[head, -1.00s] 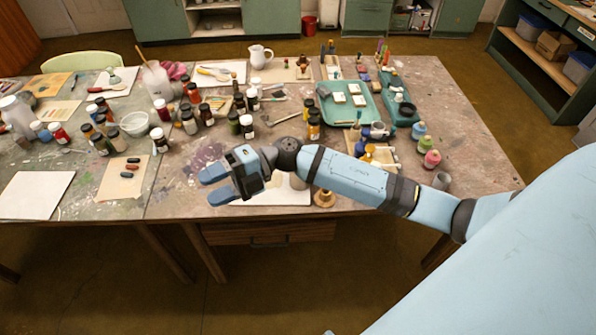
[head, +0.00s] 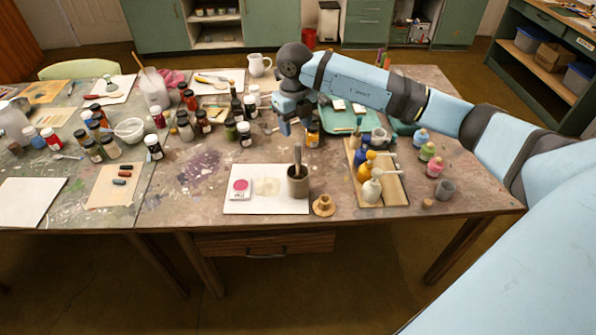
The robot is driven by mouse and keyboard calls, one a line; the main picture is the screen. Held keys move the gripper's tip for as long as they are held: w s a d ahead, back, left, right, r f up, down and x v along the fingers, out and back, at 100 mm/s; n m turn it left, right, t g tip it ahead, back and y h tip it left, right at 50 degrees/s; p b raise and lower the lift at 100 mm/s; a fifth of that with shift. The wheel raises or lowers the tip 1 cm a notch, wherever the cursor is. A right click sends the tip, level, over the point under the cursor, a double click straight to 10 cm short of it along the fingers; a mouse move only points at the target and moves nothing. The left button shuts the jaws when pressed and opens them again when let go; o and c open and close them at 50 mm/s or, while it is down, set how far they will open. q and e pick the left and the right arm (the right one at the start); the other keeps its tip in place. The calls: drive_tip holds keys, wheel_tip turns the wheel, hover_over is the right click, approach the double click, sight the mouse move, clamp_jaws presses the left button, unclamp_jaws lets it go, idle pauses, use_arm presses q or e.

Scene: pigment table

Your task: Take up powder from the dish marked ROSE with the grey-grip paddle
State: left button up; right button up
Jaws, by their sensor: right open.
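A small white dish with pink-red powder (head: 240,189) sits on the left part of a white board (head: 265,207) near the table's front edge. No ROSE lettering is readable at this size. A dark cup (head: 298,187) with a brown-handled tool (head: 297,159) standing in it is on the board's right part. I cannot make out a grey-grip paddle for certain. My right gripper (head: 293,126) is open, points down and shows nothing between its fingers. It is behind the board, by the bottles and the green tray's left end. My left gripper is not in view.
A wooden tray with several small bottles (head: 395,187) stands right of the board. A wooden knob-like piece (head: 323,206) lies at the front edge. Several dark bottles (head: 244,134) crowd the left side. The stained table left of the board is clear.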

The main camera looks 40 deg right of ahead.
sight(298, 144)
wheel_tip(298, 144, down, 2)
drive_tip(key=shift+f, duration=0.25)
drive_tip(key=f, duration=0.3)
drive_tip(key=f+p, duration=0.1)
drive_tip(key=f, duration=0.1)
drive_tip(key=shift+s+d+f, duration=0.1)
drive_tip(key=shift+s+d, duration=0.05)
drive_tip(key=shift+s, duration=0.15)
clamp_jaws()
